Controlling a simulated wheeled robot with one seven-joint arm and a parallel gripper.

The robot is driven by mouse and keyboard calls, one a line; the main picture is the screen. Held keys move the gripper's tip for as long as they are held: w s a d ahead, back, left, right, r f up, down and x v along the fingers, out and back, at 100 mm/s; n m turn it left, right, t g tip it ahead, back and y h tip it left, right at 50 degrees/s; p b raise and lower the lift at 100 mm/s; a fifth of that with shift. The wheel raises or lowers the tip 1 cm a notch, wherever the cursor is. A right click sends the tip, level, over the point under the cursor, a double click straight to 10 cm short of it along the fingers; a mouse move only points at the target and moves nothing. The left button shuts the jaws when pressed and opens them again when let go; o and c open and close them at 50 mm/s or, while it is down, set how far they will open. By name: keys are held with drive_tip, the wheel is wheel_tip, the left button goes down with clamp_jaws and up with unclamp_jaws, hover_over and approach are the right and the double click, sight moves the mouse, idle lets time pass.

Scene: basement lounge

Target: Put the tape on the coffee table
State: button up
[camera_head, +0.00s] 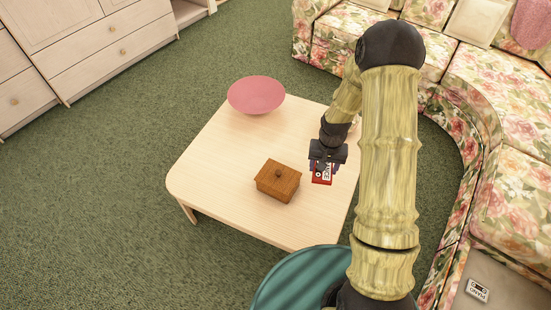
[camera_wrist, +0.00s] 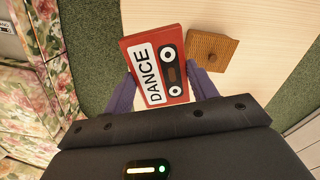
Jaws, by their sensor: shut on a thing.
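The tape is a red cassette (camera_head: 322,176) with a white DANCE label; it fills the middle of the wrist view (camera_wrist: 158,65). My gripper (camera_head: 325,163) is shut on it, with the purple fingers (camera_wrist: 163,90) on either side of the cassette. The gripper and tape are over the right part of the pale wooden coffee table (camera_head: 225,160), which shows behind the tape in the wrist view (camera_wrist: 245,85). I cannot tell whether the tape touches the tabletop.
A brown lidded wooden box (camera_head: 278,181) sits left of the tape. A pink bowl (camera_head: 256,95) stands at the table's far edge. A floral sofa (camera_head: 500,120) curves around the right, with another, pale cassette (camera_head: 478,290) lying there. The table's left part is clear.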

wheel_tip(320, 180, down, 28)
drive_tip(key=m+b, duration=0.3)
drive_tip(key=b, duration=3.2)
drive_tip(key=shift+s+d+r, duration=0.15)
drive_tip(key=shift+r, duration=0.1)
drive_tip(key=b, duration=0.3)
hover_over(311, 219)
drive_tip(key=shift+f, duration=2.45)
drive_tip(key=shift+f+b, duration=1.15)
drive_tip(key=shift+f, duration=1.35)
drive_tip(key=shift+f, duration=0.2)
